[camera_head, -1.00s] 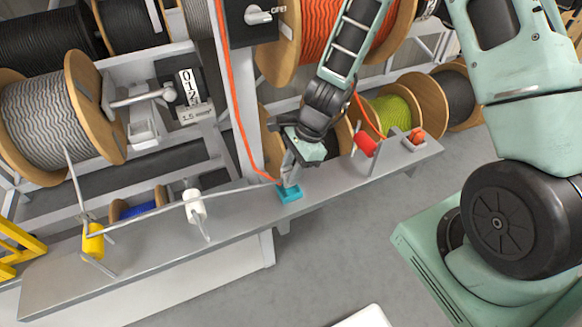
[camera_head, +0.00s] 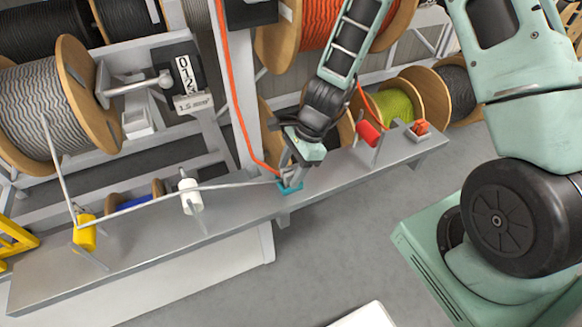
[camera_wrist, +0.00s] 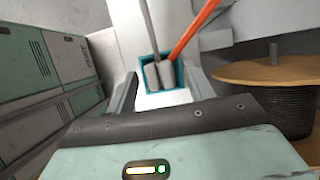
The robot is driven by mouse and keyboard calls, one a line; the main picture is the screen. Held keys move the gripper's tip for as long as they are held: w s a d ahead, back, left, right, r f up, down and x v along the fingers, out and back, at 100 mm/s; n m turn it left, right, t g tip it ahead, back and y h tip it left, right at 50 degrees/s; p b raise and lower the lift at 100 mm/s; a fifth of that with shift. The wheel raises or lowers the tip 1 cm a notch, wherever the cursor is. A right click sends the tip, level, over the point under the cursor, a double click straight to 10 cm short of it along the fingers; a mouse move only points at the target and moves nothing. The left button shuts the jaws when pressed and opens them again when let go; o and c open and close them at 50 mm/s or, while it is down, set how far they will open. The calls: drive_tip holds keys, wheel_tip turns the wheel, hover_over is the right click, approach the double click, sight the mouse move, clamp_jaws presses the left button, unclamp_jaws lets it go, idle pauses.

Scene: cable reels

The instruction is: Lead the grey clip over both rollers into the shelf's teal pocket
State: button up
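The teal pocket (camera_head: 291,188) sits on the grey shelf (camera_head: 240,212); it shows in the wrist view (camera_wrist: 142,77). Two grey clips stand side by side in it, the grey cable's clip (camera_wrist: 152,76) on the left and the orange cable's clip (camera_wrist: 167,76) on the right. The grey cable (camera_head: 240,185) runs from its reel past the yellow roller (camera_head: 85,234) and across the white roller (camera_head: 190,197) to the pocket. My gripper (camera_head: 289,176) is at the pocket. In the wrist view its fingers (camera_wrist: 162,92) are apart, either side of the clips, open.
The orange cable (camera_head: 236,100) comes down a white post (camera_head: 240,75) to the pocket. The grey-cable reel (camera_head: 40,110) stands at left.

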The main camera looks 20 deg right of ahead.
drive_tip(key=p+v, duration=0.2)
drive_tip(key=v, duration=1.5)
drive_tip(key=shift+r, duration=0.25)
drive_tip(key=s+a+r+n+h, duration=0.2)
drive_tip(key=s+a+n, duration=0.4)
drive_tip(key=s+n, duration=0.4)
drive_tip(key=s+a+r+n+h, duration=0.2)
drive_tip(key=s+a+r+n, duration=0.3)
drive_tip(key=s+n, duration=0.5)
drive_tip(key=a+n, duration=0.2)
drive_tip(key=n, duration=0.3)
drive_tip(key=shift+a+n, duration=0.2)
drive_tip(key=shift+n, duration=0.2)
drive_tip(key=shift+r, duration=0.15)
